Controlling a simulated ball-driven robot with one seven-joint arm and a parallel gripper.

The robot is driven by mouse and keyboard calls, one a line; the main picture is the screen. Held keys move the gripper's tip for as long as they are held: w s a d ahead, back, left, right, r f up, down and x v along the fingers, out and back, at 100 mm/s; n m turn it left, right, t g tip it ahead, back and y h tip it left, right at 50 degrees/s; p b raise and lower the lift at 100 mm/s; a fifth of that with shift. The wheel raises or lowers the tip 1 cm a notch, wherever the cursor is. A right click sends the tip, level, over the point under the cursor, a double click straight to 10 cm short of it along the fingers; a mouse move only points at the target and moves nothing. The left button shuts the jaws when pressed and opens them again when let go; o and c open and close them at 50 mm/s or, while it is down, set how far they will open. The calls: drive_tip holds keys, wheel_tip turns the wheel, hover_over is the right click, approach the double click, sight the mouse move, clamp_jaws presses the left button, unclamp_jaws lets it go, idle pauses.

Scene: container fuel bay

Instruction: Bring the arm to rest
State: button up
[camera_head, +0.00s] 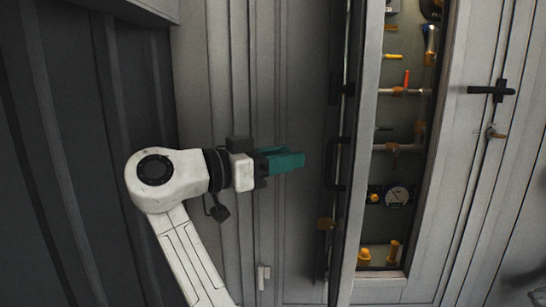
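My white arm reaches up from the bottom of the view, bends at a round joint, and points right. My gripper (296,160) has teal fingers and is held up in front of the grey wall, left of the open cabinet. The fingers overlap from this angle, so I cannot tell whether they are open or shut. No object shows in them.
A dark door edge with a black handle (337,163) stands just right of my gripper. Behind it, a cabinet (385,288) holds pipes, an orange-red lever (406,78), a round gauge (397,196) and yellow fittings. A black latch (491,90) is at the right. Dark ribbed wall fills the left.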

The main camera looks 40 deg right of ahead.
drive_tip(key=s+d+f+n+t+y+p, duration=0.1)
drive_tip(key=s+f+n+t+y+p, duration=0.2)
drive_tip(key=f, duration=0.7)
drive_tip(key=s+d+f+n+t+y+p, duration=0.1)
drive_tip(key=s+f+n+y, duration=0.15)
drive_tip(key=f+n, duration=0.6)
drive_tip(key=s+d+f+n+t+y+p, duration=0.1)
drive_tip(key=s+f+n+t+y, duration=0.15)
drive_tip(key=f, duration=1.05)
drive_tip(key=s+a+f+n+y+p, duration=0.1)
drive_tip(key=s+a+f+n+y, duration=0.1)
drive_tip(key=s, duration=0.4)
drive_tip(key=s+a+f+n+g+y+p, duration=0.1)
drive_tip(key=s+a+f+n+y, duration=0.1)
drive_tip(key=s+a+f+y, duration=0.2)
drive_tip(key=s+a+f+n+y+p, duration=0.2)
drive_tip(key=s+a+f, duration=0.3)
drive_tip(key=s, duration=0.4)
drive_tip(key=shift+a+f+y, duration=0.35)
drive_tip(key=shift+f+y, duration=0.05)
drive_tip(key=shift+y, duration=0.3)
drive_tip(key=shift+s+r+g, duration=0.1)
drive_tip(key=shift+g, duration=0.15)
